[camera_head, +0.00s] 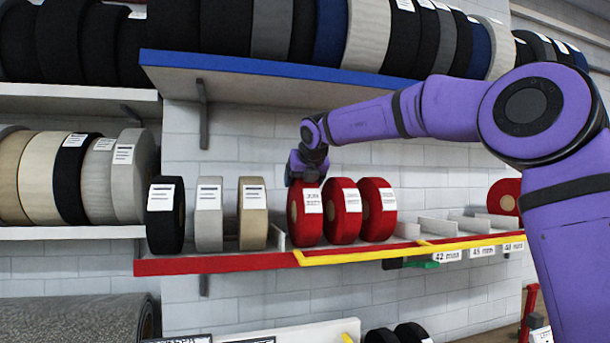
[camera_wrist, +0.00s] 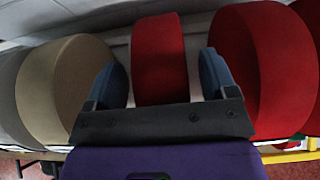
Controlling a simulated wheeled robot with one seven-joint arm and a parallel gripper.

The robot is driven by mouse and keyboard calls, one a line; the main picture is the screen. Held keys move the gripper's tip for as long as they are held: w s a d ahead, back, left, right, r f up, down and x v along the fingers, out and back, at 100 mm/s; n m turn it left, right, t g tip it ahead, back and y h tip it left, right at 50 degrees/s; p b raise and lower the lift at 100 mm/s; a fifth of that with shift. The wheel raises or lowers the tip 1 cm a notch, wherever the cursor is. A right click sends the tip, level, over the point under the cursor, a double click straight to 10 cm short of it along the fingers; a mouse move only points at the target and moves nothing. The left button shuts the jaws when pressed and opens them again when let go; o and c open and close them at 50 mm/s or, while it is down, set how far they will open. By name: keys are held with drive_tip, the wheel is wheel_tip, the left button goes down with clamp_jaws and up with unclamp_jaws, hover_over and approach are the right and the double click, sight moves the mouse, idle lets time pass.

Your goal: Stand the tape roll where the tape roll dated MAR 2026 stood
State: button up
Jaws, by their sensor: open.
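Three red tape rolls stand upright side by side on the middle shelf in the head view: a left one (camera_head: 304,226), a middle one (camera_head: 343,223) and a right one (camera_head: 378,220). Each has a white label whose date is too small to read. My gripper (camera_head: 308,168) is just above the left red roll. In the wrist view my gripper (camera_wrist: 163,84) is open, with the left red roll (camera_wrist: 158,65) between its blue fingers. Contact cannot be told. Another red roll (camera_wrist: 262,70) is to the right. I cannot tell which roll is dated MAR 2026.
Beige (camera_head: 254,226), grey (camera_head: 209,229) and black (camera_head: 166,235) rolls stand to the left. Empty divided slots (camera_head: 440,226) lie right of the red rolls. Another red roll (camera_head: 506,195) is at the far right. A blue-edged shelf (camera_head: 270,68) with several rolls hangs above.

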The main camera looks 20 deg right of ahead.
drive_tip(key=v, duration=0.8)
drive_tip(key=shift+s+r, duration=0.25)
drive_tip(key=shift+r, duration=0.05)
drive_tip(key=shift+s+d+r, duration=0.2)
drive_tip(key=shift+s+r, duration=0.15)
drive_tip(key=shift+s, duration=0.1)
drive_tip(key=shift+v, duration=0.95)
drive_tip(key=shift+s+a, duration=0.1)
drive_tip(key=shift+a, duration=0.05)
